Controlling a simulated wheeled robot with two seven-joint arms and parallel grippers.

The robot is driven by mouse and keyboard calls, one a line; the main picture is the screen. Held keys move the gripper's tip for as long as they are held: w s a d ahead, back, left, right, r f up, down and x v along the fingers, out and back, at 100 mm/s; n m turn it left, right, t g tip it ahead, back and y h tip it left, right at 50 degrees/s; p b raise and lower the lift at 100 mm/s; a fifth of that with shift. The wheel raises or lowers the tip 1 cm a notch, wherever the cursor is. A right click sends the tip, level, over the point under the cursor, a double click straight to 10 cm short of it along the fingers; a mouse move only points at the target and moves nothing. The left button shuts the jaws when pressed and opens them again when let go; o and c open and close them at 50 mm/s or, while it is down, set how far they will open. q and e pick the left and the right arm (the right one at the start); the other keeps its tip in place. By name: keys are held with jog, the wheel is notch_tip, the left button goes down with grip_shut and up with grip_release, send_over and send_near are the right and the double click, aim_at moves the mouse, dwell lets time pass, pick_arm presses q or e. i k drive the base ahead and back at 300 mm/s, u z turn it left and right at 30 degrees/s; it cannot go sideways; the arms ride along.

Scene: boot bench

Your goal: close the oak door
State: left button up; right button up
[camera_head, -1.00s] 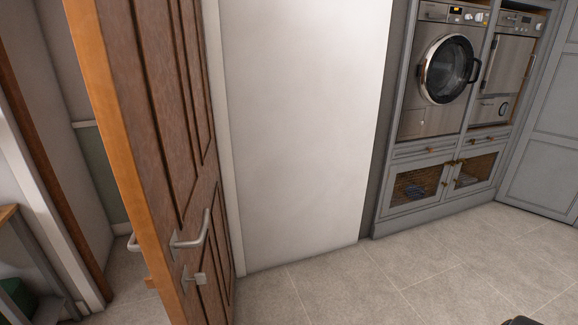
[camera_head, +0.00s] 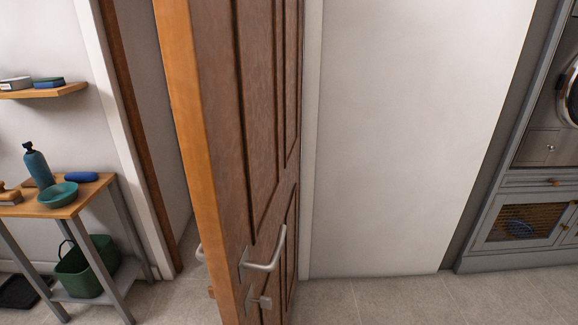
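The oak door (camera_head: 262,130) stands open in the middle of the view, with its orange-brown free edge (camera_head: 188,150) towards me. A silver lever handle (camera_head: 268,262) and a smaller metal fitting (camera_head: 262,300) below it are on its right face. A bit of the other side's handle shows past the free edge. The door frame (camera_head: 140,140) and opening are to the left of the door. Neither of my grippers is in view.
A bench (camera_head: 70,208) with a teal bottle (camera_head: 37,165) and teal bowl (camera_head: 58,195) stands left of the doorway. A green basket (camera_head: 86,268) is on its lower shelf. A grey cabinet (camera_head: 500,215) stands at the right. Tiled floor (camera_head: 370,303) is clear at lower right.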

aim_at(233, 67)
jog(key=z, duration=0.05)
jog(key=i, duration=0.1)
jog(key=u, duration=1.5)
jog(key=k, duration=0.75)
jog(key=z, duration=1.3)
